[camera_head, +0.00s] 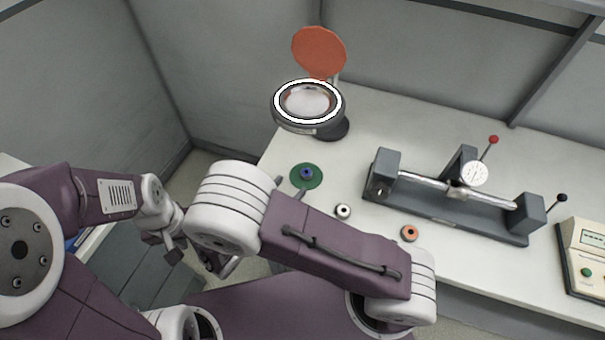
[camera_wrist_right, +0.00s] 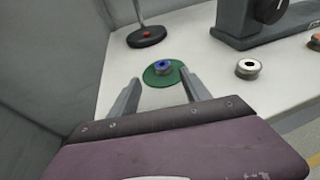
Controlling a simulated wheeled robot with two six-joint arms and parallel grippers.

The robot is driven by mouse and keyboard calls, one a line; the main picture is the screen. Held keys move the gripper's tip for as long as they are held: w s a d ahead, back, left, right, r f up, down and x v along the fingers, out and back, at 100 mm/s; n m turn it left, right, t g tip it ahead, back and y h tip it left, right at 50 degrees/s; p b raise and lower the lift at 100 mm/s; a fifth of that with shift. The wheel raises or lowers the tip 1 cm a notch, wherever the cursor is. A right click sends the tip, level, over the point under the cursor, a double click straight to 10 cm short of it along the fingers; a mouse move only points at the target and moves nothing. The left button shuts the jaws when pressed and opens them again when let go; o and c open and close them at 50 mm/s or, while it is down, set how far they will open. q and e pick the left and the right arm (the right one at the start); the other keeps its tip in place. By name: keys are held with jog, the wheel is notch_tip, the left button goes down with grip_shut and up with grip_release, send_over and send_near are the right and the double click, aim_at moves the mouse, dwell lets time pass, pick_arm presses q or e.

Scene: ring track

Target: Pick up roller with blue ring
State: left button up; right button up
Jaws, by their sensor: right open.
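The roller with the blue ring (camera_head: 306,173) stands on a round green pad (camera_head: 309,184) near the left edge of the white bench. In the right wrist view the blue-ringed roller (camera_wrist_right: 162,67) and green pad (camera_wrist_right: 160,80) lie just beyond my fingertips. My right gripper (camera_head: 290,189) is mostly hidden behind its own arm in the head view. In the right wrist view this gripper (camera_wrist_right: 160,77) is open and empty, its fingers either side of the pad's near part. My left gripper (camera_head: 172,248) is partly seen low at the left, its jaws unclear.
A white-ringed roller (camera_head: 343,211) and an orange-ringed roller (camera_head: 409,233) stand to the right on the bench. Behind is a ring-lit magnifier (camera_head: 308,101) with an orange disc (camera_head: 319,52). A grey gauge fixture (camera_head: 455,205) fills the bench's right part.

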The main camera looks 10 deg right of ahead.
aim_at(305, 174)
jog(key=x, duration=0.7)
jog(key=shift+s+d+f, duration=0.1)
jog(key=shift+s+d, duration=0.05)
jog(key=shift+d, duration=0.1)
jog(key=shift+c, duration=1.2)
grip_shut()
